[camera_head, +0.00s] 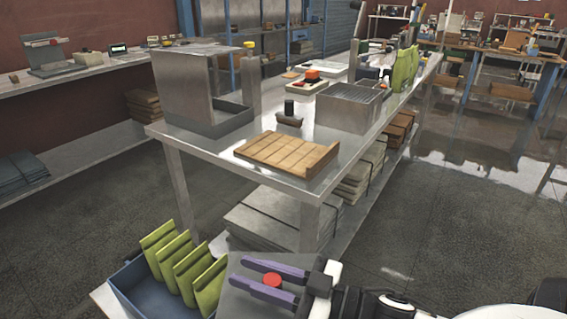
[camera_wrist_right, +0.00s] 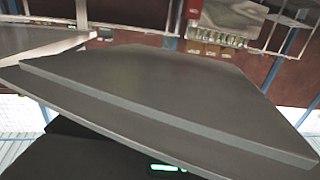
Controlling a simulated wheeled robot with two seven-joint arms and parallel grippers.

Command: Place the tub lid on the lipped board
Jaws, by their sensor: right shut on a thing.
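The tub lid (camera_head: 240,300) is a thin grey plate with a red knob (camera_head: 272,279) on top, at the bottom middle of the head view. My right gripper (camera_head: 271,281) has purple fingers on either side of the red knob and is shut on it. A large dark grey slab (camera_wrist_right: 160,85) fills much of the right wrist view, probably the lid close up. The lipped board (camera_head: 288,150) is wooden, with raised edges, and lies bare on the near end of the metal table, beyond and above the gripper in the picture. My left gripper is in neither view.
A blue bin (camera_head: 142,290) with several green pouches (camera_head: 182,262) stands just left of the lid. On the metal table (camera_head: 215,150), a steel enclosure (camera_head: 190,88) is behind left of the board, a dark-topped item (camera_head: 289,113) behind it, and a steel box (camera_head: 350,106) behind right.

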